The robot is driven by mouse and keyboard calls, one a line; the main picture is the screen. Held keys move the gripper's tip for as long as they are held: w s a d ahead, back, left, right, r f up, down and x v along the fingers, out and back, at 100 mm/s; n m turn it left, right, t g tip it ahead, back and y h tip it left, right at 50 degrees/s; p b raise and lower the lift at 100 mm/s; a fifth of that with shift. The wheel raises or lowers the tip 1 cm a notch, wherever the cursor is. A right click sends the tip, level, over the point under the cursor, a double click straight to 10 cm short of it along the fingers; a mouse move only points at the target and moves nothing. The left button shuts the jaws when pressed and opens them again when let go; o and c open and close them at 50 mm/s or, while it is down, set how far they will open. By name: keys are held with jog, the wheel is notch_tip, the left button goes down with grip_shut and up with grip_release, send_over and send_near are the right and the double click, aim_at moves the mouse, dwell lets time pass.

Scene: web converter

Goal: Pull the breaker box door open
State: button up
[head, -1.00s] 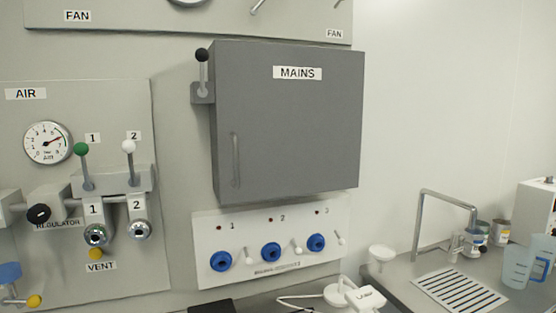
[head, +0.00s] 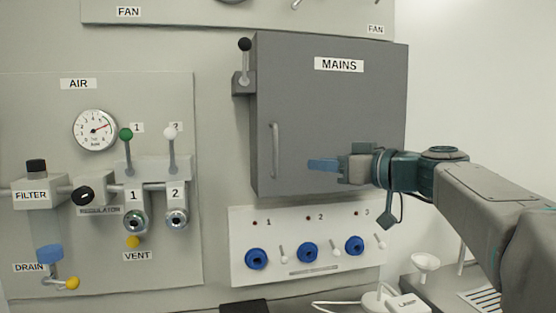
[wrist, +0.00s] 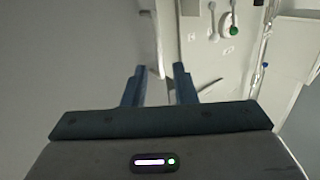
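The grey breaker box labelled MAINS (head: 345,110) hangs on the wall panel, its door shut. Its vertical bar handle (head: 275,150) is near the door's left edge. My gripper (head: 312,164) is in front of the door's lower half, to the right of the handle in the head view, its blue fingers pointing left. In the wrist view my gripper (wrist: 158,84) is open, with two separate fingers and nothing held. The pale handle (wrist: 157,45) shows ahead, in line with the gap between the fingers. The grey door (wrist: 70,50) fills the left side there.
A black-knobbed lever (head: 245,65) sits at the box's upper left. Below the box is a white socket panel (head: 300,225) with blue sockets and small switches. The AIR panel (head: 90,180) with levers and gauge is on the left. A counter stands at lower right.

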aim_at(277, 151)
jog(key=p+x, duration=0.1)
jog(key=x, duration=0.3)
jog(key=r+p+x, duration=0.1)
jog(key=p+x, duration=0.1)
jog(key=x, duration=0.3)
jog(key=r+p+x, duration=0.1)
jog(key=p+x, duration=0.1)
jog(key=x, duration=0.3)
jog(key=shift+w+d, duration=0.15)
jog(key=shift+n, duration=0.3)
grip_shut()
